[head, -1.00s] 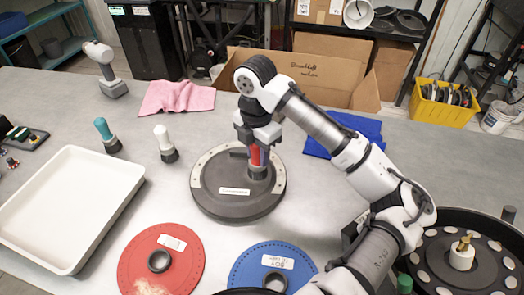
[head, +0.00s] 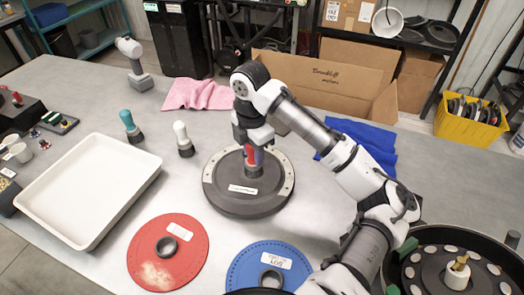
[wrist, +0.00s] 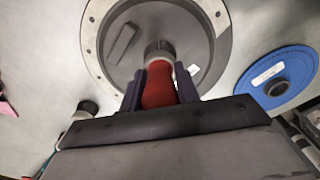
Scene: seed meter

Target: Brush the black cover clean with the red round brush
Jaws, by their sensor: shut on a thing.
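The black cover (head: 238,204) is a round dark disc with a paler studded rim, a white label and a raised bar handle. It lies flat mid-table and also shows in the wrist view (wrist: 118,66). My gripper (head: 254,147) is over it, shut on the red round brush (head: 256,157). In the wrist view the red handle (wrist: 159,88) sits between the two fingers, with its grey collar and bristles (wrist: 159,50) towards the cover. The brush is roughly upright, bristles down at the cover near its middle; I cannot tell whether they touch. No clear dust shows on the cover.
A red disc (head: 190,229) with a pale dusty patch and a blue disc (head: 245,262) lie in front. White (head: 184,140) and teal (head: 131,127) brushes stand left, by a white tray (head: 62,229). Blue cloth (head: 373,137) lies right; a dark round bin (head: 432,275) stands front right.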

